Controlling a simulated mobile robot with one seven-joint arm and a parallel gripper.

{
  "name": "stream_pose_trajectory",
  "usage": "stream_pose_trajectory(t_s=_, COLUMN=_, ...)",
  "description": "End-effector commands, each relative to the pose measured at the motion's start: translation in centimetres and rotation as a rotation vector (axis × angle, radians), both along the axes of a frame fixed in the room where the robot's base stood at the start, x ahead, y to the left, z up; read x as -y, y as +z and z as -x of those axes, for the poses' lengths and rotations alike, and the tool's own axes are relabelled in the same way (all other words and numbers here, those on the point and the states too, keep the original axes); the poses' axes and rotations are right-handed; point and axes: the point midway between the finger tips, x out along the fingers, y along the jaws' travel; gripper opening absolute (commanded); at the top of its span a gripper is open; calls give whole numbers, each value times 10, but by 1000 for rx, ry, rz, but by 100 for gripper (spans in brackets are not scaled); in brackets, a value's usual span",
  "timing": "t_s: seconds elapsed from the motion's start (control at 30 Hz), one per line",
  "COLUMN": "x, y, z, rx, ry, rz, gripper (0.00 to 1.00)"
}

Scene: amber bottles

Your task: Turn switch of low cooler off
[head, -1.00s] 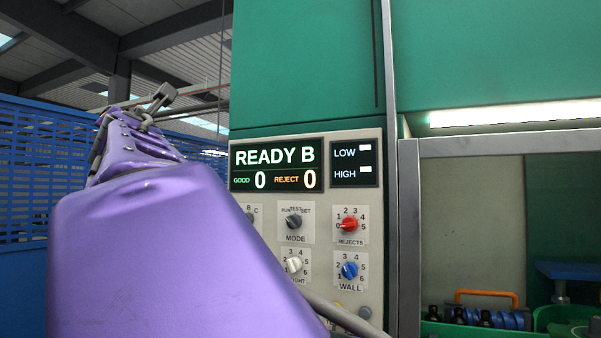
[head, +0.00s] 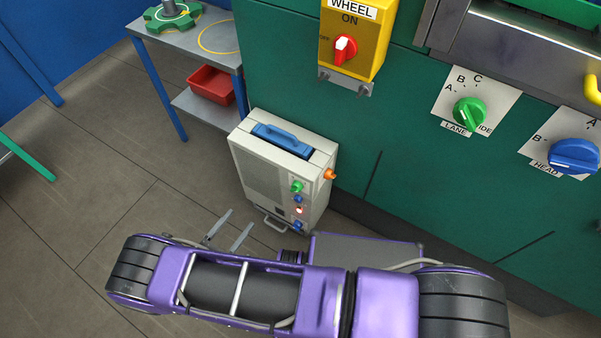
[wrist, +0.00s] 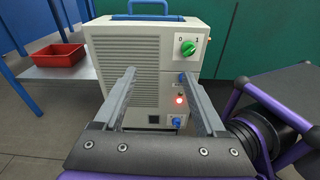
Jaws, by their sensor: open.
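The low cooler (head: 270,185) is a beige box on the floor against the green machine, with a blue handle on top. Its front also shows in the wrist view (wrist: 130,58). A green rotary switch (wrist: 188,47) sits at its upper right between the marks 0 and 1; its white pointer seems turned toward 1. The switch is small in the head view (head: 297,187). A red lamp (wrist: 179,99) glows below it. My gripper (wrist: 158,73) is open and empty in front of the cooler, with the switch above and beyond the right finger. It also shows in the head view (head: 240,218).
A grey table (head: 215,62) with a red bin (head: 211,86) on its lower shelf stands left of the cooler. A yellow WHEEL switch box (head: 352,45) and LANE knob (head: 469,112) are on the machine above. An orange fitting (head: 330,174) sticks out from the cooler's right side.

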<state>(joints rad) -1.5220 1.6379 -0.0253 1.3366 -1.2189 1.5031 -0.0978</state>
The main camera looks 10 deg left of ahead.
Motion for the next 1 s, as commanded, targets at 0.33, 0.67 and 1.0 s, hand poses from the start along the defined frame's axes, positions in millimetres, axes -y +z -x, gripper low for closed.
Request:
stream_pose_trajectory(t_s=0.33, x=71, y=-35, z=16, rx=70, ry=-10, rz=103, gripper=73)
stream_pose_trajectory(t_s=0.67, x=95, y=-34, z=-42, rx=69, ry=-13, rz=103, gripper=73)
stream_pose_trajectory(t_s=1.0, x=122, y=-34, z=-108, rx=68, ry=-13, rz=101, gripper=73)
